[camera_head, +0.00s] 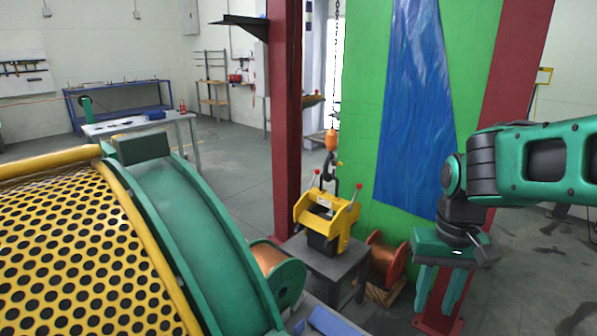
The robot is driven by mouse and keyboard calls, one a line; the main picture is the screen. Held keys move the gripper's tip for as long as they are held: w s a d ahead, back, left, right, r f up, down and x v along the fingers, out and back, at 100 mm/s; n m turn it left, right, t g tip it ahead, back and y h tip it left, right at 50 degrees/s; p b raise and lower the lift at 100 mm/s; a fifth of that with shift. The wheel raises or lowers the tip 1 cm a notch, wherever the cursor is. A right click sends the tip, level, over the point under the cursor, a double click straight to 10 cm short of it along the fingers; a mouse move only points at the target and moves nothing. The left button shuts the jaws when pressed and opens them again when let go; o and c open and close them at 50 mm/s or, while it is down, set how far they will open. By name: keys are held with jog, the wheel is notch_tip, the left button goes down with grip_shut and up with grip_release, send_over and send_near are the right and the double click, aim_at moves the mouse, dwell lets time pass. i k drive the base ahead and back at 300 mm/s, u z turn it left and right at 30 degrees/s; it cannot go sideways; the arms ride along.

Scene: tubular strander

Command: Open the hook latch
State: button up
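A dark crane hook (329,166) hangs below an orange block (331,140) on a chain. A small yellow part shows at the hook's right side, but it is too small to tell whether it is the latch or whether the latch is open. Below the hook, dark links lead down to a yellow lifting device (345,222) with red-tipped levers, on a small dark table (325,264). My gripper (437,308) is green, points down and is to the right of and nearer than the hook, well apart from it. Its two fingers are spread with nothing between them.
A yellow perforated guard (70,250) and a green curved frame (195,235) fill the left foreground. Copper spools (278,268) stand beside the table. A red post (286,110) rises left of the hook. A green panel (365,100) with blue sheeting (415,110) stands behind my gripper.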

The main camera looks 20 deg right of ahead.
aim_at(334, 162)
jog(key=u, duration=1.1)
jog(key=k, duration=1)
jog(key=z, duration=1.45)
jog(key=i, duration=1)
jog(key=u, duration=0.05)
